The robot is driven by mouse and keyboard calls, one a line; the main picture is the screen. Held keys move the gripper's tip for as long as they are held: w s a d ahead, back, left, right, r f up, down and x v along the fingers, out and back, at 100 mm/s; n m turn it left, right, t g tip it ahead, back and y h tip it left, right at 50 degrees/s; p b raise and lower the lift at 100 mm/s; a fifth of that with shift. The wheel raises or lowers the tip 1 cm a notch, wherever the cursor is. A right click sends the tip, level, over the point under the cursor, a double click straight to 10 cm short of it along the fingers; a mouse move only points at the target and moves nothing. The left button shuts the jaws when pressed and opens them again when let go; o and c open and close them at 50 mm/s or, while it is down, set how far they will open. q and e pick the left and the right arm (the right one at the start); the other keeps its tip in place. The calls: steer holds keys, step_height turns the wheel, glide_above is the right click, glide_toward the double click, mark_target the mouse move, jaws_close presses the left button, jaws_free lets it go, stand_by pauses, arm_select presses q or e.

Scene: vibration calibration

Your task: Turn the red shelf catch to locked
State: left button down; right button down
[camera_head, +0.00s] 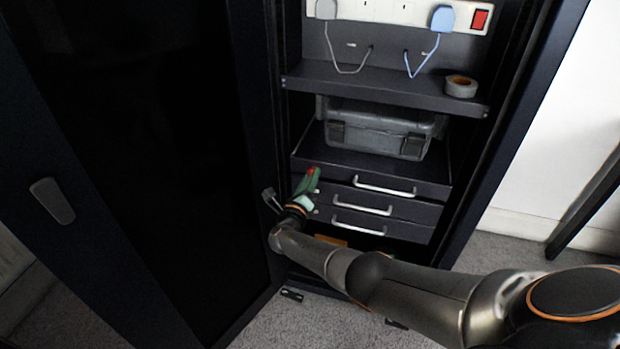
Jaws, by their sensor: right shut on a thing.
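The red shelf catch (311,170) shows as a small red spot at the left front edge of the pull-out shelf (300,152). My right gripper (310,177), with green fingers, reaches up to it from below and is shut on it. The fingers hide most of the catch, so I cannot tell which way it is turned. My left gripper is out of view.
A grey case (378,130) sits on the shelf, above drawers with silver handles (385,185). A tape roll (461,87) lies on the upper shelf (380,85), below a power strip (390,12) with plugs. The dark cabinet door (150,170) stands open on the left.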

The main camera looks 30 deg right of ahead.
stand_by(0.3)
steer(key=c, duration=0.5)
jaws_free()
steer(key=p+v, duration=0.5)
steer(key=v, duration=0.7)
steer(key=shift+s+a, duration=0.15)
steer(key=shift+a, duration=0.05)
